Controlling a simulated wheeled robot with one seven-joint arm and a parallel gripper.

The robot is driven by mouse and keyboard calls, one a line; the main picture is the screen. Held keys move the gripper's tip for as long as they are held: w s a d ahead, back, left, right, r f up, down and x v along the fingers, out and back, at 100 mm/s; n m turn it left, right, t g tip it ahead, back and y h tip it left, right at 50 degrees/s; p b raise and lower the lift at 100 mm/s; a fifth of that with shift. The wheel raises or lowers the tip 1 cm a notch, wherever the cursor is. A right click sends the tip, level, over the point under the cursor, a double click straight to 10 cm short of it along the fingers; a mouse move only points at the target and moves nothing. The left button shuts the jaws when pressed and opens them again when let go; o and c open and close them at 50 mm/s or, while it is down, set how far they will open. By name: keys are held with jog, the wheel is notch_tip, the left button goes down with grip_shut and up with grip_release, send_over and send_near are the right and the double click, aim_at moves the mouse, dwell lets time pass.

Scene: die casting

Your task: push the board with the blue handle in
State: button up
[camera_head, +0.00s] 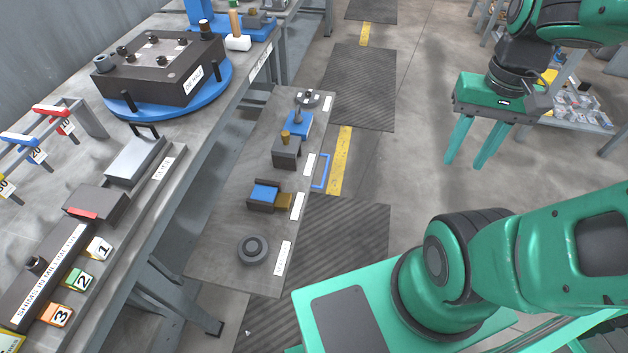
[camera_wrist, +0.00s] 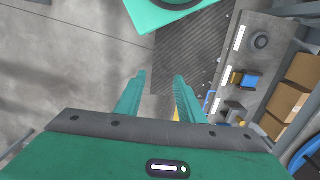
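The grey board (camera_head: 225,205) sticks out from the workbench on its right side, with several fixtures and white labels on it. Its blue handle (camera_head: 321,172) is a bar on the board's right edge, above the floor. In the wrist view the board (camera_wrist: 270,62) is at the right, with a bit of the blue handle (camera_wrist: 209,100) beside its edge, partly hidden. My gripper (camera_head: 465,164) is well to the right of the handle, touching nothing. Its two green fingers point down, apart and empty; they also show in the wrist view (camera_wrist: 160,78).
On the board are a round dark part (camera_head: 253,250), a blue block (camera_head: 264,193) and other fixtures. The workbench (camera_head: 165,215) carries a die block (camera_head: 160,72) and shim holders. Open floor (camera_head: 410,130) with dark mats lies between handle and gripper.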

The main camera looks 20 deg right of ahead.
jog(key=shift+s+d+r, duration=0.1)
jog(key=shift+s+r, duration=0.1)
jog(key=shift+s, duration=0.15)
grip_shut()
jog(key=w+f+n+t, duration=0.15)
jog(key=w+f, duration=0.35)
jog(key=w, duration=0.6)
jog(key=w+f+n+t, duration=0.1)
jog(key=w+f+t, duration=0.1)
jog(key=w+f, duration=0.65)
jog(key=w+a+f+t, duration=0.1)
jog(key=w+a+f, duration=0.4)
jog(key=w+f, duration=0.3)
jog(key=w+a+f+t+y, duration=0.1)
jog(key=w+a+f, duration=0.4)
jog(key=w+f, duration=0.3)
jog(key=w+a+f+m+t+y, duration=0.1)
jog(key=w+a+f, duration=0.5)
jog(key=w, duration=0.4)
jog(key=shift+w+a+f+t, duration=0.1)
jog(key=shift+w+f+t, duration=0.1)
jog(key=shift+f, duration=0.25)
jog(key=shift+w+f+t, duration=0.1)
jog(key=shift+f+t, duration=0.05)
jog(key=shift+f, duration=0.3)
jog(key=shift+w+a, duration=0.35)
jog(key=shift+a, duration=0.2)
